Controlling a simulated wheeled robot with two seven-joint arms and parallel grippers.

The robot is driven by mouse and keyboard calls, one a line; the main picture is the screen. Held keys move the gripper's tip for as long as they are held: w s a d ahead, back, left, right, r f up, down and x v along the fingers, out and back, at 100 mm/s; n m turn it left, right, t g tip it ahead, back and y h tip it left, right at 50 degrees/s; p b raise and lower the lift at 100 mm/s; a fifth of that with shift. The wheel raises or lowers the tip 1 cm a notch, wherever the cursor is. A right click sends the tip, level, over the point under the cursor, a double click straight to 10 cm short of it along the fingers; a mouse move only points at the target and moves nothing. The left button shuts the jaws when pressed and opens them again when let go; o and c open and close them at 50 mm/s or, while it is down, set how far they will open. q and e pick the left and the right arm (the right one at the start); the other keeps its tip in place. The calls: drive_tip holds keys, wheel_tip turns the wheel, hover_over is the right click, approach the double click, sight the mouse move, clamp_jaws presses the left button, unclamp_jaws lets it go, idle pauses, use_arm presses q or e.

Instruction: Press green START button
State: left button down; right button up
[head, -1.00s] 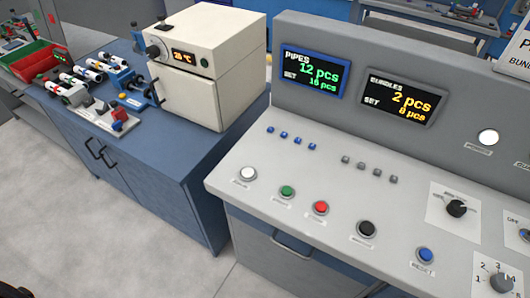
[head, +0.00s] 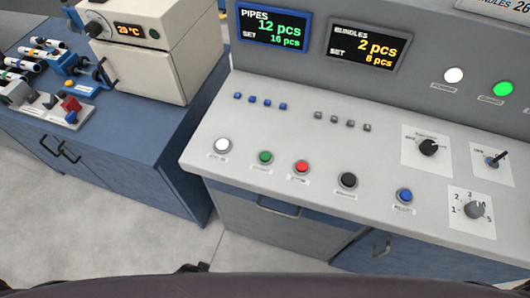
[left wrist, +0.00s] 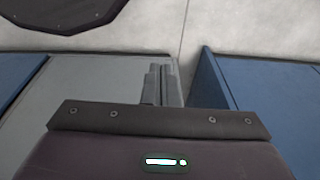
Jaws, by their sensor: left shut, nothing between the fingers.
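The green button (head: 265,157) sits on the sloping grey control panel (head: 225,125), between a white button (head: 222,146) and a red button (head: 301,167). Its label is too small to read. Nothing touches or covers it in the head view. My left gripper (left wrist: 162,80) shows in the left wrist view with its fingers together and nothing between them. Grey and blue cabinet surfaces and pale floor lie beyond it there. The green button is not seen in that view. My right gripper is in neither view.
A black button (head: 347,181), a blue button (head: 404,196) and rotary knobs share the panel. Displays read 12 pcs pipes (head: 273,25) and 2 pcs bundles (head: 367,46). A cream oven (head: 155,60) stands on the blue cabinet at left. The space above the buttons is clear.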

use_arm(q)
drive_tip(key=w+d+r+m+t+p, duration=0.1)
drive_tip(key=w+d+r, duration=0.1)
drive_tip(key=w+r, duration=0.65)
drive_tip(key=w+d+r+m+t, duration=0.15)
drive_tip(key=w+r, duration=0.45)
drive_tip(key=r, duration=0.6)
drive_tip(key=w+d+r+m+p, duration=0.1)
drive_tip(key=w+d+r+m, duration=0.1)
drive_tip(key=r, duration=0.9)
drive_tip(key=w+d+r+m, duration=0.1)
drive_tip(key=d+r, duration=0.1)
drive_tip(key=r, duration=0.8)
drive_tip(key=w+d+r+n+t+h, duration=0.1)
drive_tip(key=w+d+r+n+h, duration=0.2)
drive_tip(key=n, duration=1.1)
drive_tip(key=w+d+r+n+t+h, duration=0.1)
drive_tip(key=w+d+r+n, duration=0.3)
drive_tip(key=d+n, duration=0.5)
wheel_tip(320, 180, up, 2)
drive_tip(key=n+h, duration=0.1)
drive_tip(key=n, duration=0.4)
drive_tip(key=shift+d+h+p, duration=0.15)
drive_tip(key=shift+h+p, duration=0.2)
drive_tip(key=shift+h, duration=0.05)
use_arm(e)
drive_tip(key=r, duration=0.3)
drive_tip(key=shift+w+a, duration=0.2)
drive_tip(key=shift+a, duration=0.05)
